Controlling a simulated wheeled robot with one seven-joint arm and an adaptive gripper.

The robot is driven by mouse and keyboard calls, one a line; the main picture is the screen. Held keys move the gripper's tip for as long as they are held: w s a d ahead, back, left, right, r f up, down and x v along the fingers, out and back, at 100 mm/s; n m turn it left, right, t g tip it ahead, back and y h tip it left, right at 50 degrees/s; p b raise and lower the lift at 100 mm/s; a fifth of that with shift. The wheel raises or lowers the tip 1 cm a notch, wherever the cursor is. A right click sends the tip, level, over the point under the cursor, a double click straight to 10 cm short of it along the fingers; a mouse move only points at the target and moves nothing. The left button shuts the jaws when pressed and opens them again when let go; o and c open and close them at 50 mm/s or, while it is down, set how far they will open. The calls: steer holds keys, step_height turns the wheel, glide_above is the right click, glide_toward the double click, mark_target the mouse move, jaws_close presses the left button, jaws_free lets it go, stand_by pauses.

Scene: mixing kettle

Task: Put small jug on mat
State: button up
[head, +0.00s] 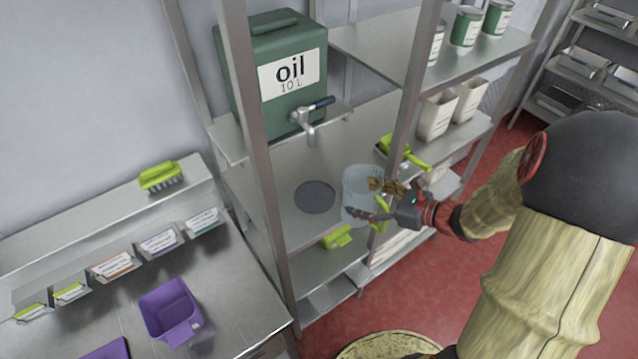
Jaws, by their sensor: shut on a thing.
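The small jug (357,190) is a clear, pale see-through vessel in the middle of the head view. My gripper (378,200) is shut on it from the right and holds it at the front of the shelf unit. The jug looks upright. The mat (314,197) is a dark grey round disc on the middle shelf, to the left of the jug and apart from it. The fingers partly cover the jug's right side.
A green oil container (275,80) with a tap (306,118) stands above the mat. A purple bin (168,312) stands lower left.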

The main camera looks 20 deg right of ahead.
steer(key=shift+w+a+r+b+x, duration=0.1)
steer(key=shift+r+b+x, duration=0.35)
steer(key=shift+x, duration=2.1)
steer(key=shift+w+a+r+b+x, duration=0.15)
steer(key=shift+r+b+x, duration=0.25)
steer(key=shift+x, duration=2.2)
steer(key=shift+w+r+b+x, duration=0.1)
steer(key=shift+r+b+x, duration=0.35)
steer(key=shift+x, duration=2.1)
steer(key=shift+f, duration=0.25)
steer(key=shift+w+f+b, duration=0.1)
steer(key=shift+f+b, duration=0.05)
steer(key=shift+b, duration=0.2)
steer(key=o, duration=1.2)
steer(key=shift+o, duration=0.2)
